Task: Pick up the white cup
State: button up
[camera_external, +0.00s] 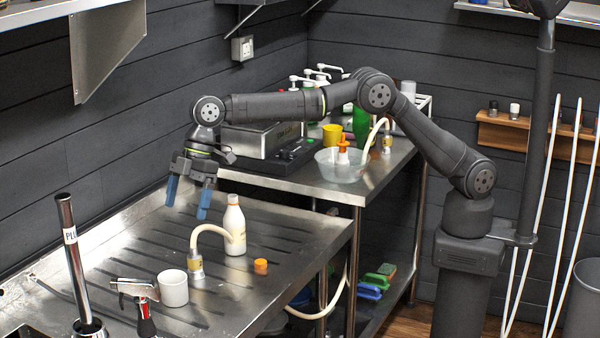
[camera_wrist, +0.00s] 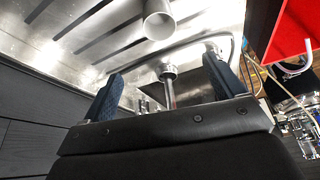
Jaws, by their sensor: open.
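The white cup (camera_external: 173,288) stands upright on the steel drainboard (camera_external: 125,262), towards the front of the external view. My gripper (camera_external: 187,200) hangs above the back part of the drainboard, pointing down, well behind the cup and apart from it. Its two blue fingers are spread with nothing between them. In the wrist view a pale round cup-like thing (camera_wrist: 158,24) shows at the top centre, beyond the open fingers of my gripper (camera_wrist: 162,90); it looks like the white cup.
A white bottle (camera_external: 235,226), a hose fitting (camera_external: 196,267) and an orange cap (camera_external: 261,267) stand right of the cup. A black-handled tap (camera_external: 138,290) is close on its left, with a tall steel pipe (camera_external: 72,255) beyond. The drainboard's back area is clear.

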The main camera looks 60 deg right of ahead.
send_over(173, 282)
jog(key=s, duration=0.2)
notch_tip(173, 282, down, 13)
jog(key=shift+s+f, duration=0.15)
jog(key=shift+f, duration=0.05)
jog(key=shift+x, duration=3.05)
jog(key=shift+c, duration=0.2)
jog(key=c, duration=1.1)
